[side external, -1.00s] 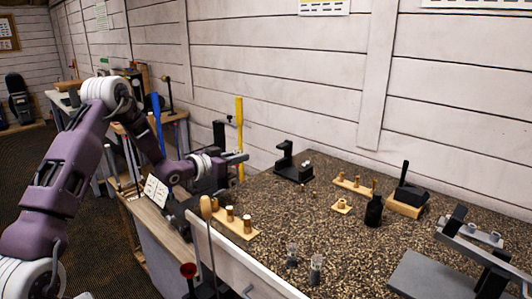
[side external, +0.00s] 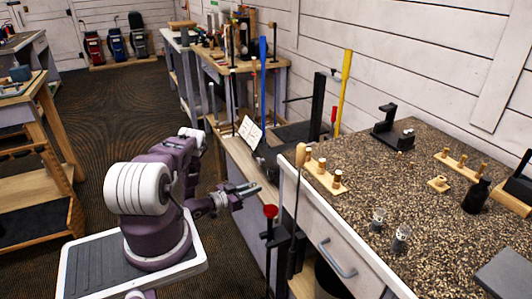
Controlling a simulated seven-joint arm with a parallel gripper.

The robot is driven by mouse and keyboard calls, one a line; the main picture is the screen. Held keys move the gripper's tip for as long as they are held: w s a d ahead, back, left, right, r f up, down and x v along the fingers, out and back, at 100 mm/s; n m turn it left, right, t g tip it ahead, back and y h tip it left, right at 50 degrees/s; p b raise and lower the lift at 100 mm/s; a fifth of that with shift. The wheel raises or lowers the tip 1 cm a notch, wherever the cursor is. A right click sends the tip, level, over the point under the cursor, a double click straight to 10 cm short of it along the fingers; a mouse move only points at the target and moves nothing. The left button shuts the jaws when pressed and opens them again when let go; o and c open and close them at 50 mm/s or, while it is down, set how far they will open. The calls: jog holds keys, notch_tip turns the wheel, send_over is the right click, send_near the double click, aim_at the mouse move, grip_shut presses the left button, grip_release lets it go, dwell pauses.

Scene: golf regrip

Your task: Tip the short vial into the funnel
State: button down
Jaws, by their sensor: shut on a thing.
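My gripper (side external: 246,189) is beyond the left edge of the speckled counter, pointing right. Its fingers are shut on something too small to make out. A small red cup-like top, which looks like the funnel (side external: 270,211), is on a dark stand just below and right of my gripper, apart from it. Two small clear vials stand upright on the counter near its front: one (side external: 378,219) and, to its right, another (side external: 401,239) that looks slightly taller. Whether either is the short vial I cannot tell.
The counter (side external: 345,220) also holds a wooden block with pegs (side external: 326,178), a dark bottle (side external: 476,196) and a black stand (side external: 392,126). A brown-topped upright rod (side external: 299,165) stands at the counter's left edge.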

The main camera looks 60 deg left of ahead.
jog(key=s+d+f+m+h, duration=0.2)
jog(key=s+d, duration=0.2)
jog(key=d, duration=0.4)
jog(key=s+d+f+m+h, duration=0.1)
jog(key=s+d+f+h, duration=0.2)
jog(key=d, duration=0.5)
jog(key=w+d+r, duration=0.2)
jog(key=d+r, duration=0.2)
jog(key=r, duration=0.3)
jog(key=w+d+r+y, duration=0.1)
jog(key=w+d+r, duration=0.1)
jog(key=d+r, duration=0.3)
notch_tip(320, 180, up, 3)
jog(key=shift+w+d+r+t, duration=0.1)
jog(key=shift+w+d+t, duration=0.1)
jog(key=shift+d+t, duration=0.1)
jog(key=shift+s+a+n+y, duration=0.1)
jog(key=shift+n+y, duration=0.3)
jog(key=shift+y, duration=0.1)
